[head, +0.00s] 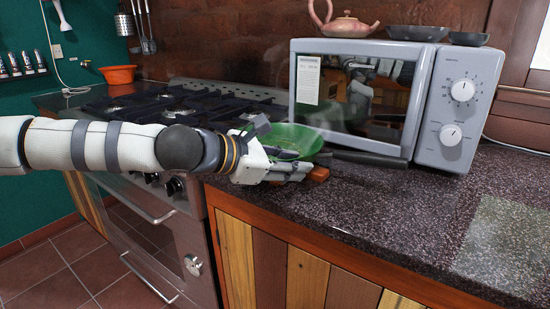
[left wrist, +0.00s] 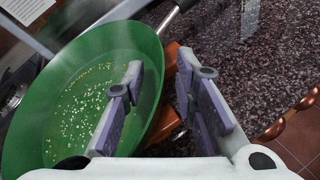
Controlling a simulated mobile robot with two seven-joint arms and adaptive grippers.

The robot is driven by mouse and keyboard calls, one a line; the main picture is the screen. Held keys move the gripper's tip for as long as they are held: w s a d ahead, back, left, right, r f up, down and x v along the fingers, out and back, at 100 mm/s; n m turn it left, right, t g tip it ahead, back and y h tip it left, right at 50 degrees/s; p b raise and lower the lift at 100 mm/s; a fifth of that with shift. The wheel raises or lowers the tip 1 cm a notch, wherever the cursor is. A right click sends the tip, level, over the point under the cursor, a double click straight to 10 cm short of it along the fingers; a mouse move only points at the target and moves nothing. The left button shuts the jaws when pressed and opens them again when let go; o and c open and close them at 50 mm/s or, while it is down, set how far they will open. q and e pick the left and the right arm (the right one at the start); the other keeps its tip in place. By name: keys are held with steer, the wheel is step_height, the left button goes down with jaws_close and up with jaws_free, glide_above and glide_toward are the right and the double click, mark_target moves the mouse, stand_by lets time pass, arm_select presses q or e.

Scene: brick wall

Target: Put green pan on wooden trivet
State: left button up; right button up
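The green pan (head: 297,137) is on the dark counter in front of the microwave, with small yellowish bits inside it in the left wrist view (left wrist: 85,95). Its dark handle (head: 370,158) points right along the microwave's front. The orange-brown wooden trivet (head: 318,174) shows at the pan's near right edge and beside its rim in the left wrist view (left wrist: 168,122). The pan overlaps it; I cannot tell whether they touch. My left gripper (head: 294,168) is open at the near rim, also in the left wrist view (left wrist: 160,100), one finger inside the pan and one outside. My right gripper is out of view.
The microwave (head: 438,103) stands close behind the pan, with a teapot (head: 342,24) and dark bowls on top. The gas stove (head: 165,107) is to the left, with an orange bowl (head: 118,74) beyond. The counter (head: 430,200) is clear to the right.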

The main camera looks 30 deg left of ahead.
arm_select(q)
steer(key=shift+p+v, duration=2.25)
steer(key=shift+v, duration=3.45)
steer(key=s+d+f+m+g+y, duration=0.2)
steer(key=s+f+m+g, duration=0.35)
steer(key=f, duration=0.75)
steer(key=s+d+f+m+g+y, duration=0.3)
steer(key=s+f+m, duration=0.5)
steer(key=f, duration=0.5)
steer(key=s+f+m+g, duration=0.1)
steer(key=s+f+m, duration=0.2)
steer(key=s, duration=0.4)
steer(key=s+d+f+m+g, duration=0.1)
steer(key=s+f+m+g, duration=0.1)
steer(key=s+m, duration=0.3)
steer(key=s+f+m+g, duration=0.2)
steer(key=s+f+m, duration=0.2)
steer(key=s, duration=0.6)
steer(key=shift+d+y, duration=0.3)
steer(key=shift+y, duration=0.1)
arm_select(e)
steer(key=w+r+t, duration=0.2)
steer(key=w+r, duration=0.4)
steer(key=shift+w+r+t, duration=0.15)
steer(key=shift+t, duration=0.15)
arm_select(q)
steer(key=shift+s+f, duration=0.1)
steer(key=shift+f, duration=0.05)
